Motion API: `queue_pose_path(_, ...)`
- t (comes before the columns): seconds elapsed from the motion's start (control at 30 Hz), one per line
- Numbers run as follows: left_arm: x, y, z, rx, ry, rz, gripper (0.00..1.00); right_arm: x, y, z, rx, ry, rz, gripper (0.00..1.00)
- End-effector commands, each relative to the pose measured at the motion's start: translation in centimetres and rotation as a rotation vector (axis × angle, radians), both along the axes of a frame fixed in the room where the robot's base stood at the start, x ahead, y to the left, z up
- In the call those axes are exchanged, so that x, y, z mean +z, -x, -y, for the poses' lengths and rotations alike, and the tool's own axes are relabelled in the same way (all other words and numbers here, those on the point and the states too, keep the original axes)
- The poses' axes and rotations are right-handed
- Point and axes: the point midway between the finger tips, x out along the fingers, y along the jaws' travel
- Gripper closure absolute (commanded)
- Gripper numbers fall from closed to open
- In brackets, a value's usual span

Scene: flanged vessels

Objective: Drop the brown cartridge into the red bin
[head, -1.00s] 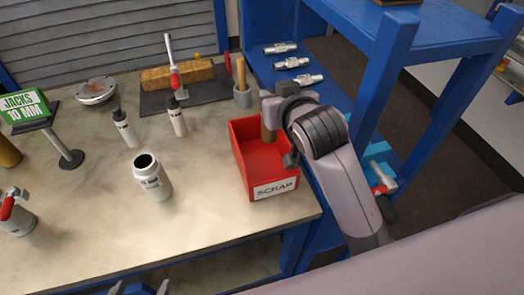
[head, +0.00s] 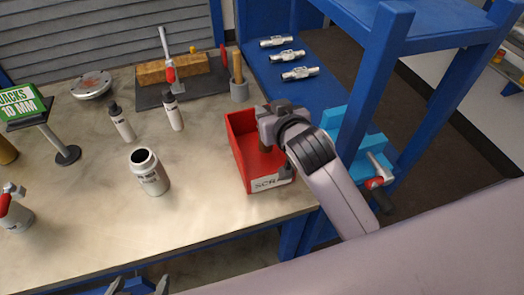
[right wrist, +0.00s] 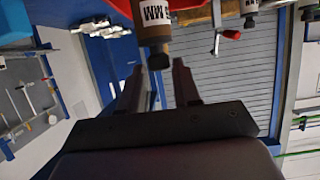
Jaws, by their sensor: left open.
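The brown cartridge (head: 263,143) hangs upright under my right gripper (head: 268,128), partly hidden by it. In the right wrist view the cartridge (right wrist: 153,32), with a pale label and a dark end, sits between the two fingertips, which look closed on it. The red bin (head: 242,150), labelled SCRAP, stands at the right end of the bench. My right gripper is over its open top, and the cartridge's lower part is inside the bin's outline. My left gripper (head: 138,287) shows open and empty at the bottom edge, in front of the bench.
A white open-necked bottle (head: 150,174) stands left of the bin, with two dark-capped bottles behind it. A blue shelf (head: 372,85) with metal fittings rises to the right, close to my right arm.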

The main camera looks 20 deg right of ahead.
Motion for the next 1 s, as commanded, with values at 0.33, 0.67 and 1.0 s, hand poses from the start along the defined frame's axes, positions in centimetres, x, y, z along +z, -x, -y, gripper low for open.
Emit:
queue_pose_path(0.33,0.0,0.0,0.0,0.0,0.0,0.0,0.0,0.0,0.0,0.0,0.0,0.0,0.0,0.45)
queue_pose_path(0.67,-0.3,0.0,0.0,0.0,0.0,0.0,0.0,1.1,2.8,0.1,0.001,-0.001,0.0,0.45)
queue_pose_path(1.0,-0.4,0.0,0.0,0.0,0.0,0.001,0.0,2.6,6.2,0.2,0.0,-0.001,0.001,0.45)
